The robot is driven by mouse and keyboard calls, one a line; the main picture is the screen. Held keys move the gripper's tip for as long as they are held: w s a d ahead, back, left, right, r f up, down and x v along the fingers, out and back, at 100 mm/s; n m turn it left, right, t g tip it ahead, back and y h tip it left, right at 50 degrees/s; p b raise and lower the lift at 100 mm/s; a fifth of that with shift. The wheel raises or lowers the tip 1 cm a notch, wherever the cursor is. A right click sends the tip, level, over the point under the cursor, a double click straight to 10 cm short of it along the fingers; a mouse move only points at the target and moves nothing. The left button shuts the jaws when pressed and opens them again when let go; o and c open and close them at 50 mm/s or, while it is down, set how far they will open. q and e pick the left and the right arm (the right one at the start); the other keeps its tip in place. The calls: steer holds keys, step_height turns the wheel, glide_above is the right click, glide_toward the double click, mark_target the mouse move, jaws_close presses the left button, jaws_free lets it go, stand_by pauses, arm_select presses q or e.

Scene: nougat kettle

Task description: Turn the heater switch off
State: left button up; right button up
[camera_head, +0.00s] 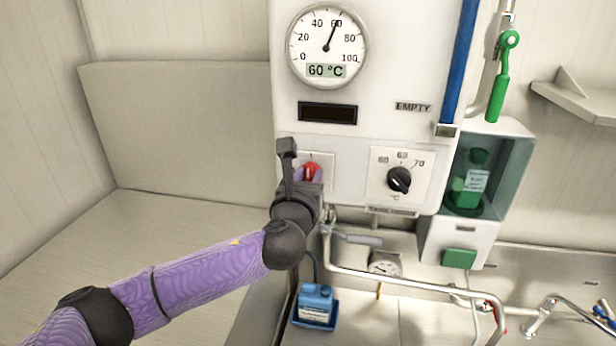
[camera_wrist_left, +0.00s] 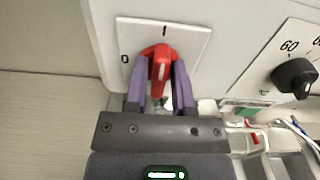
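The red heater switch (camera_wrist_left: 161,72) sits on a white plate marked "0" at the left and "I" at the top. Its handle stands close to upright, toward the "I". In the head view the switch (camera_head: 310,171) is partly hidden by my left gripper (camera_head: 307,176). In the left wrist view the purple fingers of my left gripper (camera_wrist_left: 161,82) stand open on either side of the red handle, with narrow gaps. Whether a fingertip touches the switch is unclear. My right gripper is not in view.
Right of the switch is a black temperature dial (camera_head: 399,179). Above is a round gauge (camera_head: 327,46) reading 60 °C. A pipe (camera_head: 400,283) with a lever runs below the panel. A blue canister (camera_head: 315,305) stands underneath. The left wall area is clear.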

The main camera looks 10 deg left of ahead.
arm_select(q)
jaws_close()
steer(key=shift+n, duration=0.4)
steer(key=n, duration=0.6)
steer(key=shift+a+f+n, duration=0.1)
steer(key=shift+n, duration=0.3)
steer(key=n, duration=0.5)
steer(key=n+b, duration=0.1)
steer(key=n, duration=0.4)
steer(key=shift+a+f, duration=0.15)
steer(key=shift+f, duration=0.05)
steer(key=shift+n, duration=0.3)
steer(key=shift+o, duration=2)
jaws_free()
